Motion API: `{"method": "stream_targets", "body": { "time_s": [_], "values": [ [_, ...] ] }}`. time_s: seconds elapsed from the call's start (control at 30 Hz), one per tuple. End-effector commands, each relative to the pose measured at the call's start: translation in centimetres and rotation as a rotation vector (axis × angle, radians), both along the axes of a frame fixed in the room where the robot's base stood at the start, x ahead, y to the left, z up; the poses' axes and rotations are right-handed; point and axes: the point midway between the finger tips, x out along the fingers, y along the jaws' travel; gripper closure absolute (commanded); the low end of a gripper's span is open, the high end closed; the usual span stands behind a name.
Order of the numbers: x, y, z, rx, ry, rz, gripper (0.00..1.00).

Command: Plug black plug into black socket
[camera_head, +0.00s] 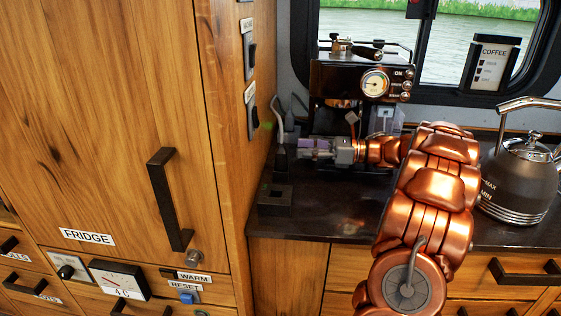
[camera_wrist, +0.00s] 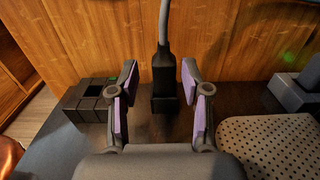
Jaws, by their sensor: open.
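The black plug (camera_wrist: 163,75) stands upright at the back of the counter, its grey cable rising from the top. In the wrist view it is between the two purple-padded fingers of my gripper (camera_wrist: 159,72), with a gap on each side. My gripper is open and does not visibly touch it. In the head view, my gripper (camera_head: 302,148) points left at the plug (camera_head: 281,160), low over the counter. The black socket (camera_head: 275,196) is a low block near the counter's left front. It also shows left of my gripper in the wrist view (camera_wrist: 88,102), with a dark opening on top.
A wooden fridge cabinet (camera_head: 115,120) walls off the left side. The coffee machine (camera_head: 360,78) stands behind my arm, and its perforated tray (camera_wrist: 270,140) lies close right of my gripper. A kettle (camera_head: 525,175) stands at the right. The counter front (camera_head: 330,215) is clear.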

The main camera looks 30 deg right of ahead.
Motion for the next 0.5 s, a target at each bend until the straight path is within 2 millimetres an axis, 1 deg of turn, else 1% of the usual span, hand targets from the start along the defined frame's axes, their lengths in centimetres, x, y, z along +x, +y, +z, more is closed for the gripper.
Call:
{"method": "stream_targets", "body": {
  "time_s": [0.03,0.27,0.5],
  "values": [
    [0.4,0.5,0.2,0.001,-0.001,0.003,0.52],
    [1.9,2.0,0.1,0.003,0.003,0.001,0.52],
    [4.1,4.1,-0.2,0.003,0.001,0.003,0.52]
  ]
}}
